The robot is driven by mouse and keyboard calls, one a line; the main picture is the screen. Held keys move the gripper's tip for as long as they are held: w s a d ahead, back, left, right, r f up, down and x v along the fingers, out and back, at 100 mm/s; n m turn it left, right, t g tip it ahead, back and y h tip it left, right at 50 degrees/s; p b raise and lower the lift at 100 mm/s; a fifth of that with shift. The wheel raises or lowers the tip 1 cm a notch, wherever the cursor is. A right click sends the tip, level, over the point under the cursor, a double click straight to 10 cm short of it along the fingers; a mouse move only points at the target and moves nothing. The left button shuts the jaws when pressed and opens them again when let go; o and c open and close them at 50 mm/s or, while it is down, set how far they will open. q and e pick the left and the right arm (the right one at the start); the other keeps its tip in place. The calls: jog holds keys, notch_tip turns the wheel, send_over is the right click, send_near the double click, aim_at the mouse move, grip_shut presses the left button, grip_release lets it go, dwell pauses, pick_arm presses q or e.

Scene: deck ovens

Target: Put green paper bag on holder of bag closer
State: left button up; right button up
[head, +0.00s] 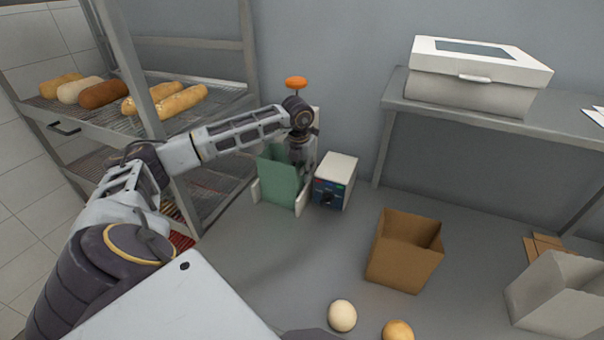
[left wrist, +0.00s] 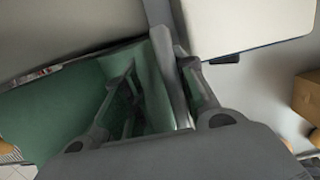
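The green paper bag (head: 279,178) stands upright between the white side pieces of the holder (head: 256,191) on the counter. The bag closer, a white box with a blue front (head: 336,182), stands just right of it. My left gripper (head: 300,160) points down at the bag's right side. In the left wrist view, my left gripper (left wrist: 160,85) has its fingers apart. One finger is inside the green bag (left wrist: 40,110), the other beyond its wall and a pale upright plate (left wrist: 172,75). The bag's bottom is hidden there. My right gripper is out of view.
A brown paper bag (head: 404,250) stands open on the counter, with buns (head: 342,316) in front. A bread rack (head: 105,121) stands left; a shelf (head: 480,122) holds a white box. An orange knob (head: 296,82) is behind my gripper.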

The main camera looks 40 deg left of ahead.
pick_arm(q)
notch_tip(320, 180, up, 11)
jog(key=s+b, duration=0.1)
jog(key=shift+s+d, duration=0.3)
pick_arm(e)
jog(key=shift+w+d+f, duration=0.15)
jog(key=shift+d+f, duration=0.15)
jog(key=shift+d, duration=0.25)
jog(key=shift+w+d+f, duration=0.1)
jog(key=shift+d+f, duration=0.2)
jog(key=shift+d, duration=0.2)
